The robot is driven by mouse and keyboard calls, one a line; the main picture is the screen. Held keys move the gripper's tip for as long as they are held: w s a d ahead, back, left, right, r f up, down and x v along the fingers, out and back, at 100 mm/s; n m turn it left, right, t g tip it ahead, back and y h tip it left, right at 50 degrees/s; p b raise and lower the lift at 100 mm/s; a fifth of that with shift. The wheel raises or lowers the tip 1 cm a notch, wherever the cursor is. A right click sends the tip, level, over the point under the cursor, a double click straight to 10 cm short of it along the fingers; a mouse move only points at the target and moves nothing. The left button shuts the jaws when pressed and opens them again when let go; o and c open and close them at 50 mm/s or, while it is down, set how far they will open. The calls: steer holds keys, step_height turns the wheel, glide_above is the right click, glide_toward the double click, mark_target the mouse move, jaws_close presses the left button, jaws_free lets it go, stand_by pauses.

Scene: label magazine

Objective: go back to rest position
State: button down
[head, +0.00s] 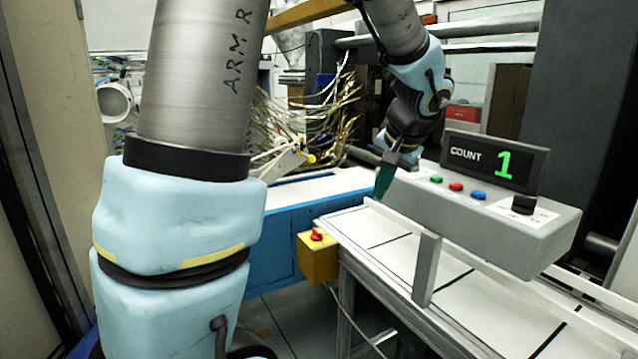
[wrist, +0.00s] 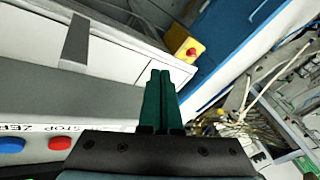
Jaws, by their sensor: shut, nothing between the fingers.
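My gripper (head: 384,181) hangs from my arm in the head view, with its green fingers just left of the grey control box (head: 520,228). In the wrist view the two green fingers of my gripper (wrist: 161,75) lie side by side, shut with nothing between them. The control box carries a display (head: 496,160) reading "COUNT 1". Green, red and blue buttons and a black knob (head: 524,204) sit on its top. In the wrist view a blue button (wrist: 11,146) and a red button (wrist: 60,142) show at the lower left, apart from the fingers.
A white conveyor (head: 400,252) with dark cross lines runs below the control box. A yellow box with a red stop button (head: 317,235) is fixed at its near left side. A blue-sided bench (head: 277,237) stands behind it. Loose wires (head: 320,122) hang at the back.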

steer(key=s+a+f+n+g, duration=0.1)
steer(key=s+a+f, duration=0.2)
steer(key=a, duration=0.3)
steer(key=s+a+f+n+g+h, duration=0.1)
steer(key=s+a+f+n, duration=0.1)
steer(key=s+a+f, duration=0.2)
steer(key=s+a+f+n+g+h, duration=0.1)
steer(key=s+a+f+n, duration=0.1)
steer(key=a, duration=0.8)
steer(key=shift+s+a+f+g, duration=0.25)
steer(key=shift+s+f+g, duration=0.05)
steer(key=shift+s+f, duration=0.55)
